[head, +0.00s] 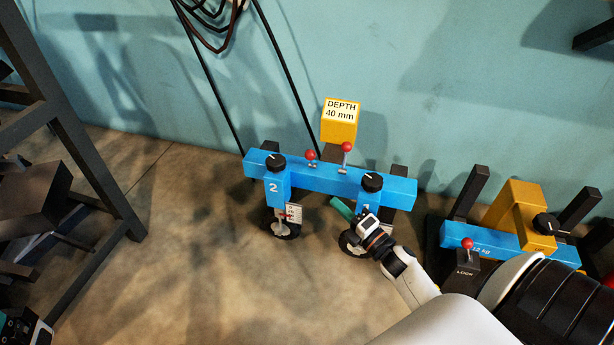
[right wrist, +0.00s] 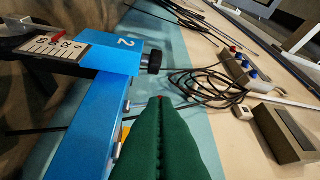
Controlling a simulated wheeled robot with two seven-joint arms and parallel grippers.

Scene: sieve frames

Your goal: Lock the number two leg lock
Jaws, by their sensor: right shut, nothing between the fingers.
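The number two leg (head: 276,189) is at the left end of a blue beam (head: 330,182) on the floor. Its black knob (head: 275,162) has a white line. In the right wrist view, the leg marked 2 (right wrist: 124,45) has its black knob (right wrist: 151,62) sticking out and a scale with a red pointer (right wrist: 50,43). My right gripper (head: 341,207) is by the other leg, apart from the number two knob. Its green fingers (right wrist: 162,99) are shut and empty. A dark part with teal in the head view's lower left corner looks like my left gripper (head: 10,332); its fingers are unclear.
Red-balled levers (head: 346,147) stand on the beam near a yellow DEPTH 40 mm block (head: 339,126). The other leg's black knob (head: 372,182) is close to my right gripper. Another blue-and-yellow fixture (head: 510,237) stands at right. A dark rack (head: 98,160) stands at left.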

